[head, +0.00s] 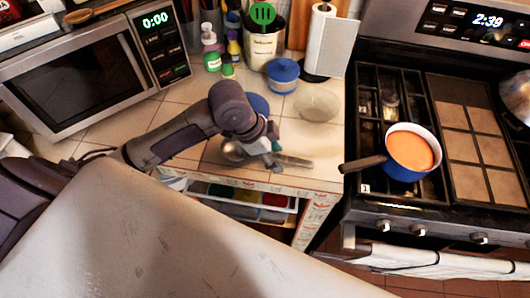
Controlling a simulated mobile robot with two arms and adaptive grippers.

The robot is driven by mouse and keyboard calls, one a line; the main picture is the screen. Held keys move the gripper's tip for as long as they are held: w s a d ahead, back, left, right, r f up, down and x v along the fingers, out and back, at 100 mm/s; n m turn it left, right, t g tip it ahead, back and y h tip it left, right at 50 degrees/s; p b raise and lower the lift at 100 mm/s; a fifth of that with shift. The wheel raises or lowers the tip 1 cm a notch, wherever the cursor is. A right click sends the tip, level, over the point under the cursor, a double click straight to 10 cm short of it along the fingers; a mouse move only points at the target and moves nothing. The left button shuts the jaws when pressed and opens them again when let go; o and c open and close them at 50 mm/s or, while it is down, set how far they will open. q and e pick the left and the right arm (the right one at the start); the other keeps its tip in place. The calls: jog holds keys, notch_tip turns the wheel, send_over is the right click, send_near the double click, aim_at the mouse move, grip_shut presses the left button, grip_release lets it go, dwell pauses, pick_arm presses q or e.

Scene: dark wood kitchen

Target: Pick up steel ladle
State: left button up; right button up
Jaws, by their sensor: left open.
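The steel ladle (296,161) lies on the tiled counter near its front edge. Its round bowl is to the left and its handle points right. My left gripper (272,160) is over the ladle, pointing down, and hides the middle of it. The gripper is open, with its fingers at about the handle. I cannot tell whether they touch it. My right gripper is not in view.
A microwave (75,85) stands at the left. At the right, a blue pot (410,152) with orange contents sits on the stove.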

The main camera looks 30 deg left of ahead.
pick_arm(q)
jog(key=w+a+r+m+g, duration=0.1)
jog(key=w+a+r+m, duration=0.1)
jog(key=w+a+r, duration=0.3)
jog(key=p, duration=0.2)
send_over(281, 157)
jog(key=a, duration=0.3)
jog(key=f, duration=0.6)
jog(key=shift+d+f, duration=0.15)
jog(key=shift+d, duration=0.1)
jog(key=x, duration=0.1)
jog(key=p+x, duration=0.1)
jog(key=x, duration=0.2)
jog(key=shift+s+d+f, duration=0.25)
jog(key=shift+s+f, duration=0.05)
jog(key=shift+f, duration=0.05)
jog(key=shift+d+f, duration=0.1)
jog(key=shift+f, duration=0.2)
grip_shut()
